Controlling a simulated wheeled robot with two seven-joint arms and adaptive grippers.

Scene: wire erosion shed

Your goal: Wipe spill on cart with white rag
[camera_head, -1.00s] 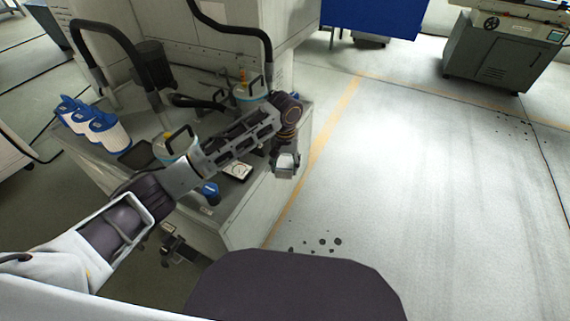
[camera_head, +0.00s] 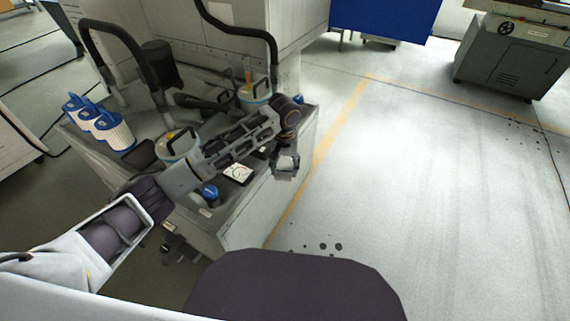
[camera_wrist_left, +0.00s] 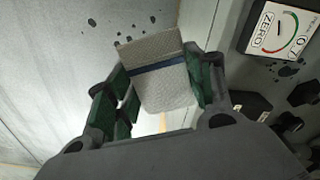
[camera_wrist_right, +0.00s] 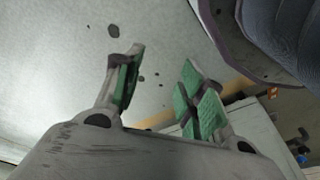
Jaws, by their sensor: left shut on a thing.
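My left gripper (camera_head: 286,168) hangs just past the right edge of the grey cart (camera_head: 262,212). In the left wrist view it is shut on a folded off-white rag (camera_wrist_left: 160,82) with a dark blue stripe. In the head view the rag is hard to make out. Dark wet blots of the spill (camera_wrist_left: 286,70) lie on the cart top beside a dial gauge (camera_wrist_left: 282,28), to the right of the rag and apart from it. My right gripper (camera_wrist_right: 158,88) is open and empty in the right wrist view, with floor behind its fingers.
Blue-topped white canisters (camera_head: 112,130), tubs with handles (camera_head: 180,146) and a blue-capped item (camera_head: 209,194) crowd the cart. Black hoses (camera_head: 108,38) arch over its back. Dark spots (camera_head: 323,246) mark the floor near a yellow line (camera_head: 336,128).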

